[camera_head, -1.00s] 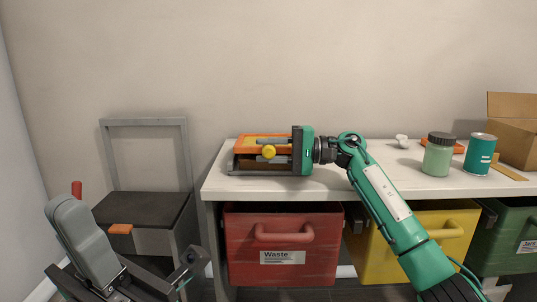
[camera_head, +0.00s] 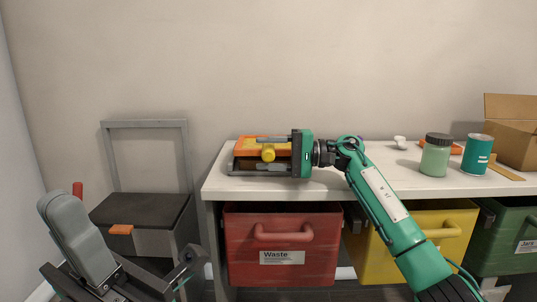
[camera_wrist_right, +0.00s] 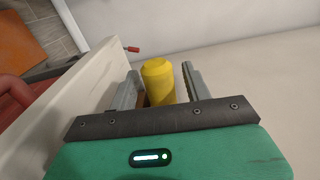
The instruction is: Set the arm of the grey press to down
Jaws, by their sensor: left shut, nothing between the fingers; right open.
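A low device (camera_head: 233,169) with a dark base stands at the left end of the table, mostly hidden by my right gripper; I take it for the press, though its grey body is not clear. A yellow knob (camera_head: 268,153) shows on it, with an orange part (camera_head: 250,142) behind. I cannot tell the arm's angle. My right gripper (camera_head: 262,154) is open, its fingers on either side of the knob. In the right wrist view the yellow knob (camera_wrist_right: 158,80) stands between the fingers with gaps visible. My left gripper (camera_head: 57,203) is shut and empty at the lower left.
A grey-framed unit with a black top (camera_head: 145,209) stands left of the table (camera_head: 213,188). Red (camera_head: 300,220) and yellow (camera_head: 450,228) bins sit below. A green jar (camera_head: 436,158), teal can (camera_head: 477,155) and cardboard box (camera_head: 514,145) stand at the right.

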